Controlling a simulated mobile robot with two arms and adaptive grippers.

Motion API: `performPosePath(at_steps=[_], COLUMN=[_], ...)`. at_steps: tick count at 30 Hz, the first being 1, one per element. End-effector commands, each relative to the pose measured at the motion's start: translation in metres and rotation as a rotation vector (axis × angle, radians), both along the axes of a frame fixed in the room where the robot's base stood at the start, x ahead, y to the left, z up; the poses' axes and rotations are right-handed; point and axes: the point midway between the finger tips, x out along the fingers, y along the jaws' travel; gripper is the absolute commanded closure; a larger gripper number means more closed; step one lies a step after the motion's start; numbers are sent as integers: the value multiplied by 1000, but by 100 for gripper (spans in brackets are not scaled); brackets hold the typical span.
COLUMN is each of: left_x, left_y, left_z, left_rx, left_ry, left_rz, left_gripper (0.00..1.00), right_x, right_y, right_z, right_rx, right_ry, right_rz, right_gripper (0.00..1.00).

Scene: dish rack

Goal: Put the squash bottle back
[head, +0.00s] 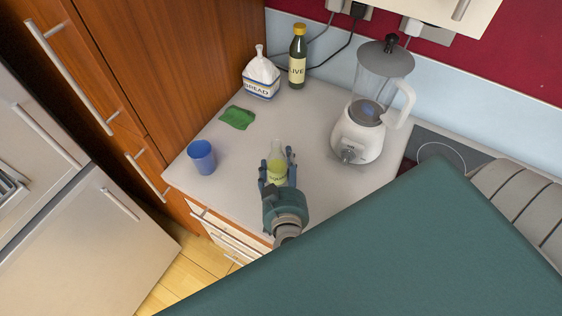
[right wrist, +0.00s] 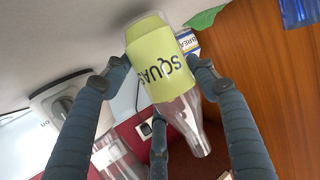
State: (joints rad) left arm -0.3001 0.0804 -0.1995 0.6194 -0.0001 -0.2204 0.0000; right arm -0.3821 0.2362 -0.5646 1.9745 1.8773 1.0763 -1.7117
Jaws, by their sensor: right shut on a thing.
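The squash bottle (head: 277,168) is clear with a yellow-green label and stands near the front edge of the counter in the head view. My right gripper (head: 276,172) is around it from the front, with fingers on both sides. In the right wrist view the bottle (right wrist: 163,70) appears neck down, and the fingers of my right gripper (right wrist: 160,68) close on it around the label. I cannot tell whether its base touches the counter. My left gripper is not in view.
A blue cup (head: 202,157) and a green cloth (head: 237,118) are at the left of the counter (head: 310,125). A bread bag (head: 261,76) and an olive oil bottle (head: 298,60) stand at the back. A blender (head: 359,135) stands to the right. The counter's middle is clear.

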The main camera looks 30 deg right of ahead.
Motion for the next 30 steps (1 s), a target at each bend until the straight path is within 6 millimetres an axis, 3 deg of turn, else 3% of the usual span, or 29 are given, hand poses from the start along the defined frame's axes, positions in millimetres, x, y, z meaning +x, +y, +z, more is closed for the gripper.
performPosePath(at_steps=[29, 30], left_x=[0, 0], left_y=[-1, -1], left_z=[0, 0], left_rx=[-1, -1], left_ry=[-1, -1], left_rz=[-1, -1], left_gripper=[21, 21], right_x=[1, 1], right_y=[0, 0], right_z=[-12, -12], right_rx=[-1, -1], right_ry=[-2, -2], right_rz=[0, 0], right_gripper=[76, 35])
